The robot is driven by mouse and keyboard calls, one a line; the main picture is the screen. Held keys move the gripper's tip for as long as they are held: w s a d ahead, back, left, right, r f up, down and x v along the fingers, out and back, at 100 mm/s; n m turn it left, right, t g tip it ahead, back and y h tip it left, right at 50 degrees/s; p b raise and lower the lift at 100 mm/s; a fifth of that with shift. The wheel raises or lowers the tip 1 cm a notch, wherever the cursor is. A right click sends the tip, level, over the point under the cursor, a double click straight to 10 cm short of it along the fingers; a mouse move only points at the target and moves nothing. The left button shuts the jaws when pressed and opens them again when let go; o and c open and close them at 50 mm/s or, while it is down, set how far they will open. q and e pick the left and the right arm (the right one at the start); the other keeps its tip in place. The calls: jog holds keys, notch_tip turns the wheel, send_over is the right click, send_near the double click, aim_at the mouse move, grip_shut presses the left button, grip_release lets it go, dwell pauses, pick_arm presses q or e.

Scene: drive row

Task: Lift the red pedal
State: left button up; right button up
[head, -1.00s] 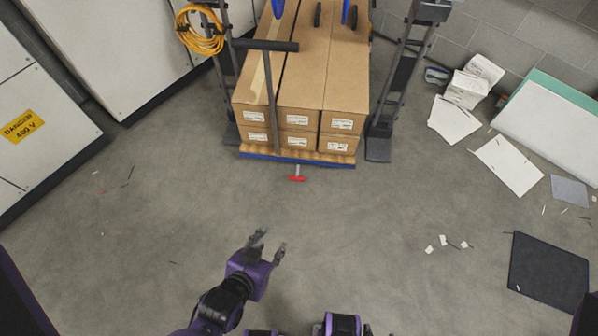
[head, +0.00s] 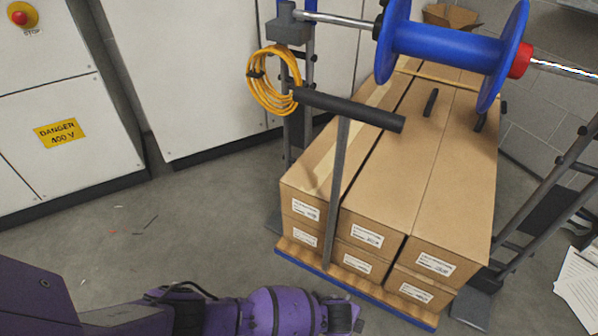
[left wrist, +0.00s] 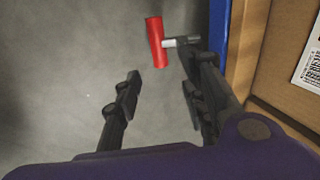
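The red pedal (left wrist: 155,42) shows in the left wrist view as a short red bar on a grey stem, above the concrete floor near the blue-edged base under the boxes. In the head view I cannot see it. My left gripper (left wrist: 163,72) is open, with its two dark fingers apart and nothing between them. The pedal lies just beyond the fingertips; the right-hand finger overlaps the end of the stem, and I cannot tell whether they touch. In the head view my purple left arm reaches in along the bottom edge. My right gripper is not in view.
Stacked cardboard boxes (head: 400,190) stand on the blue-edged base (head: 350,288). A dark T-handle (head: 340,190) rises before them. A blue spool (head: 450,48) on a bar is above. A yellow cable coil (head: 272,80) hangs left.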

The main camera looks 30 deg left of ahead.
pick_arm(q)
jog(key=shift+m+y, duration=0.3)
jog(key=b+x, duration=0.1)
jog(key=x, duration=0.1)
jog(key=b+x, duration=0.1)
jog(key=x, duration=0.1)
jog(key=b+x, duration=0.2)
jog(key=shift+w+a+f, duration=0.15)
jog(key=shift+a, duration=0.2)
jog(key=shift+w+f+b, duration=0.3)
jog(key=shift+f+b, duration=0.1)
jog(key=shift+r, duration=0.1)
grip_shut()
